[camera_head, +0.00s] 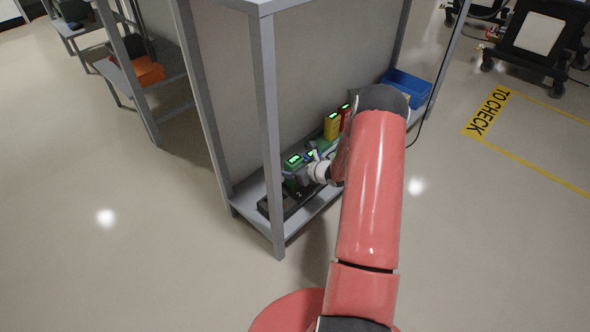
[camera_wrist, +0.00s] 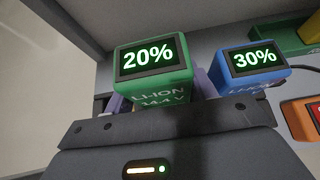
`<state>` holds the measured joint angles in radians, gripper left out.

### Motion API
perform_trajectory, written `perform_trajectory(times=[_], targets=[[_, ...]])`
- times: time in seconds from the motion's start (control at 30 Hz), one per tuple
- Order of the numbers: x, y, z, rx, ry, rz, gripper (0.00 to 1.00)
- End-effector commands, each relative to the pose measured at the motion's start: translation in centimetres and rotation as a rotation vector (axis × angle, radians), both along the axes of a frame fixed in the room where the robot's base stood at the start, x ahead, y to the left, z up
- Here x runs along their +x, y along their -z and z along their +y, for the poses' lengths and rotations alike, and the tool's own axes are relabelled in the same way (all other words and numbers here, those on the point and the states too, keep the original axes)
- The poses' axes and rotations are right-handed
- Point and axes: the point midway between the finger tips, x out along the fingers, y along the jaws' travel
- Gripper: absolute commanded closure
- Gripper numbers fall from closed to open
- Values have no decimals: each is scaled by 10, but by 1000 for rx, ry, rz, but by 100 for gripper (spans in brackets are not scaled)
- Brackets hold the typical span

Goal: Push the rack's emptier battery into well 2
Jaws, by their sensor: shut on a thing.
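A green battery (camera_wrist: 150,75) with a lit 20% display stands in front of me in the wrist view. It also shows in the head view (camera_head: 292,161). A blue battery (camera_wrist: 250,70) reading 30% is just to its right. My gripper (camera_wrist: 160,95) is shut on the green battery, with purple-grey finger parts showing on both sides of it. A black charger block (camera_head: 268,206) lies on the low shelf at the left end, with a number 2 visible by the gripper. The well opening and the green battery's lower end are hidden, so its seating cannot be told.
A yellow battery (camera_head: 331,127) and a red battery (camera_head: 345,113) stand farther along the shelf (camera_head: 325,197). A blue bin (camera_head: 409,88) is at the far end. A grey shelf post (camera_head: 267,140) rises near the charger. The floor at left is clear.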

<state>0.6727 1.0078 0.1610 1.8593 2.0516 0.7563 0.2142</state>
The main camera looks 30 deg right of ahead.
Motion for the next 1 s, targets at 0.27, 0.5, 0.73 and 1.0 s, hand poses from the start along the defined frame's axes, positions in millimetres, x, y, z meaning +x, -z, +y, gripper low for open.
perform_trajectory(times=[0.27,0.5,0.73,1.0], targets=[[1,-1,0,0,-1,-2,85],[1,-1,0,0,-1,-2,85],[1,3,0,0,-1,-3,85],[1,9,0,0,-1,-3,85]])
